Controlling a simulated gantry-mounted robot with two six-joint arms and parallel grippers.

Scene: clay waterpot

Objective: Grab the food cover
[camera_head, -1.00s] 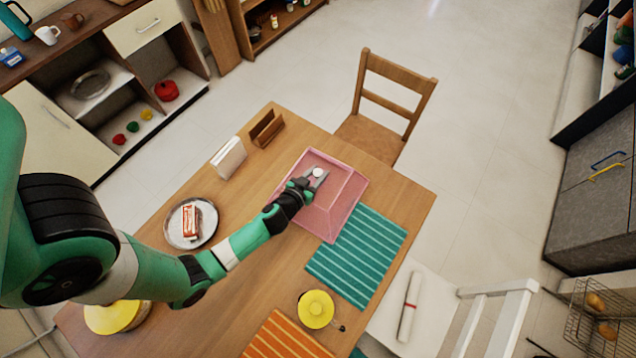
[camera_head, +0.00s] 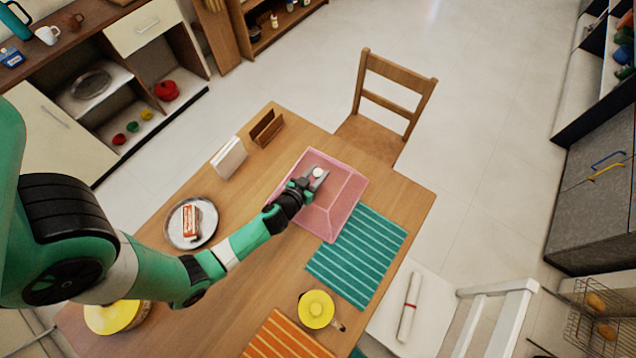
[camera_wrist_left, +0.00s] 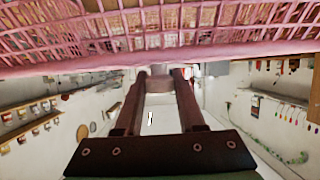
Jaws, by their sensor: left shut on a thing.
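The pink food cover (camera_head: 338,205) rests on the wooden table (camera_head: 244,262), beside the teal striped mat and overlapping its upper corner in the picture. A pale round knob shows on top of it. My left gripper (camera_head: 316,178) is at the knob, shut on the food cover. In the left wrist view the cover's pink mesh (camera_wrist_left: 200,28) fills the top, and the gripper fingers (camera_wrist_left: 160,80) reach up to its rim-like edge; the knob is hidden there. My right gripper is in neither view.
A teal striped mat (camera_head: 358,256), an orange striped mat (camera_head: 288,338), a yellow-lidded pot (camera_head: 316,309), a metal plate (camera_head: 178,234) with a red and white packet, a white holder (camera_head: 229,158) and a wooden holder (camera_head: 267,128) are on the table. A wooden chair (camera_head: 378,135) stands behind.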

